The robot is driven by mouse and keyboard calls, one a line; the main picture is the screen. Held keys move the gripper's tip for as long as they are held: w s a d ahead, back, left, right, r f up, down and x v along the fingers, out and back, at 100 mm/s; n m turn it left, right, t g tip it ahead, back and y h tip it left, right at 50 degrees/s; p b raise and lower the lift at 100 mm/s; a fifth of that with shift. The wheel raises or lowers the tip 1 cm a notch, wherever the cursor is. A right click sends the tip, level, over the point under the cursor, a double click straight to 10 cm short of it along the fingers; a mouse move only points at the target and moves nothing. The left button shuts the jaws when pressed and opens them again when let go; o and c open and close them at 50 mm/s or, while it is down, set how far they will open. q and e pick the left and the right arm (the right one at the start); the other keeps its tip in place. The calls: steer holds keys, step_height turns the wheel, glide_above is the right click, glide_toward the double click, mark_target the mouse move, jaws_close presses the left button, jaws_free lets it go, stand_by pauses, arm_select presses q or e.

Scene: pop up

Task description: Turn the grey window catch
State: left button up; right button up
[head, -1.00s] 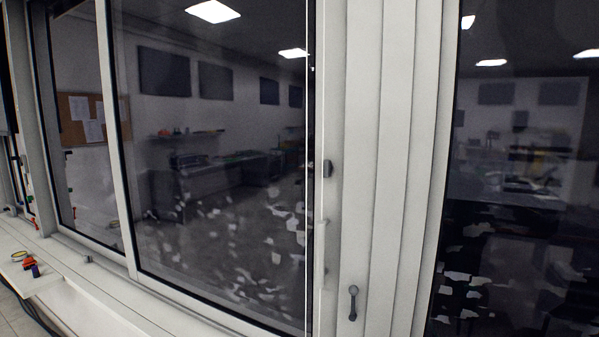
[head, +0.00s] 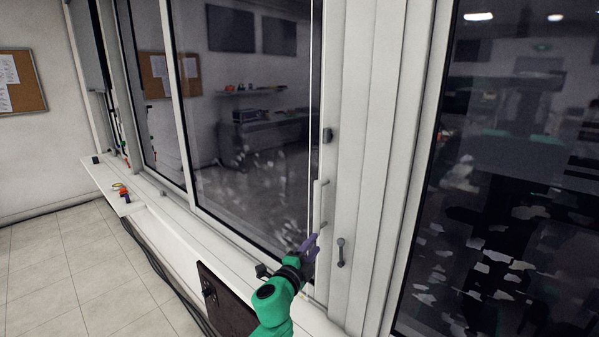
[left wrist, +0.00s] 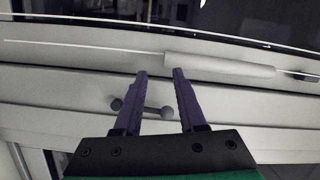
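The grey window catch (head: 341,252), a short bar with a rounded knob at each end, sits on the white frame right of the pane in the head view. In the left wrist view the catch (left wrist: 167,113) lies behind my left gripper's fingers, one finger crossing it and partly hiding it. My left gripper (head: 312,246) has purple fingers, spread apart with nothing between them, just left of the catch in the head view. Its fingers also show in the left wrist view (left wrist: 160,73), tips past the catch. Touch cannot be told. My right gripper is not in view.
A white pull handle (head: 320,205) stands on the frame above the gripper; it shows beyond the fingertips in the left wrist view (left wrist: 218,67). A small dark block (head: 328,135) is higher up. A white ledge (head: 107,181) with small coloured items is at left, above open floor.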

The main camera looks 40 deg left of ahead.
mark_target(324, 137)
arm_select(q)
steer(key=d+r+m+t+h+p, duration=0.15)
steer(key=r+m+h, duration=0.25)
steer(key=r+m, duration=0.7)
steer(key=d+r+m+t+h, duration=0.2)
steer(key=r+m+h, duration=0.35)
steer(key=r, duration=0.85)
steer(key=s+a+r+m+g+y, duration=0.2)
steer(key=a+r+m+g+y, duration=0.1)
steer(key=a+r+m+y, duration=0.3)
steer(key=shift+m+h, duration=0.35)
steer(key=w+p, duration=0.2)
steer(key=w, duration=0.1)
steer(key=w+f+p, duration=0.1)
steer(key=w+p, duration=0.1)
steer(key=w, duration=0.1)
steer(key=shift+w+a+f+p, duration=0.1)
steer(key=shift+w+f+p, duration=0.05)
steer(key=shift+w+p, duration=0.2)
steer(key=shift+w+f, duration=0.1)
steer(key=shift+w, duration=0.4)
steer(key=shift+f, duration=0.1)
jaws_close()
steer(key=n, duration=1.7)
steer(key=shift+o, duration=1.2)
jaws_free()
steer(key=shift+n, duration=0.4)
